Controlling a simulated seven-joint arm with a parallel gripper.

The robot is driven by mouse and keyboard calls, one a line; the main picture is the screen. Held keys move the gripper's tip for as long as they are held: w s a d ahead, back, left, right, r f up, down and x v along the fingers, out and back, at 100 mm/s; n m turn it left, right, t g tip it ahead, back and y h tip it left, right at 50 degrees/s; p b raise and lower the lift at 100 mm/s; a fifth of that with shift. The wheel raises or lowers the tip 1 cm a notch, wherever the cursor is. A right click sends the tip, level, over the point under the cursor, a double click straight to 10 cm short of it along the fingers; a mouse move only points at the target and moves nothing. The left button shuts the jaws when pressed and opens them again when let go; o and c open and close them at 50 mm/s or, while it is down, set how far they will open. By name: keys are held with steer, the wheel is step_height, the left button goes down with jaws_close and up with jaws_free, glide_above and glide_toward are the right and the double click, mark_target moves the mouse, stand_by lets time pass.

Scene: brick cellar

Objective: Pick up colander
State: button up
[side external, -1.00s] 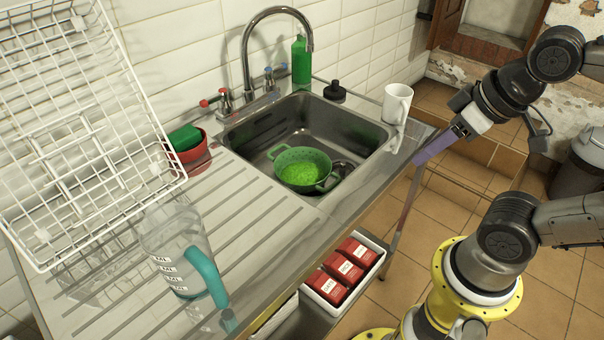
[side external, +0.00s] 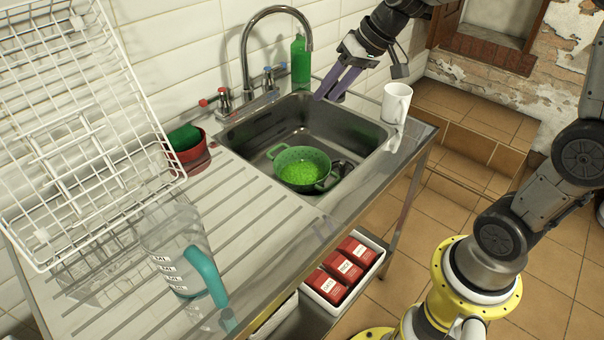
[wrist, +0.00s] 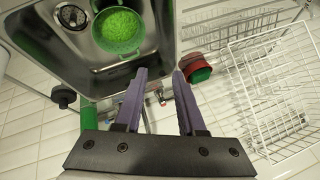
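The green colander (side external: 301,169) sits in the metal sink basin (side external: 262,135), with a handle on each side and bright green contents inside. It also shows at the top of the wrist view (wrist: 119,31). My gripper (side external: 331,92) is above the sink's back right corner, beyond the colander and apart from it. Its two purple fingers are spread with nothing between them; the wrist view also shows the open gripper (wrist: 158,74).
The tap (side external: 247,60) arches over the sink's back. A green bottle (side external: 301,60) stands behind, and a white mug (side external: 396,103) on the right rim. A wire rack (side external: 80,130), red pot (side external: 190,150) and clear jug (side external: 175,250) are left. Red tins (side external: 342,268) sit below.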

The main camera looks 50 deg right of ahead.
steer(key=w+d+f+m+g, duration=0.1)
steer(key=w+d+f+m, duration=0.1)
steer(key=w+d+f, duration=0.3)
steer(key=w+d+f+m, duration=0.1)
steer(key=d+f, duration=0.3)
steer(key=f, duration=0.3)
steer(key=m+g+y, duration=0.1)
steer(key=m, duration=0.2)
glide_toward(329, 160)
steer(key=x, duration=0.8)
steer(key=shift+s+a, duration=0.2)
steer(key=shift+a, duration=0.05)
steer(key=shift+d+x, duration=0.15)
steer(key=shift+x, duration=1.1)
steer(key=shift+d+x, duration=0.1)
steer(key=shift+x, duration=1.15)
steer(key=shift+w, duration=0.1)
jaws_close()
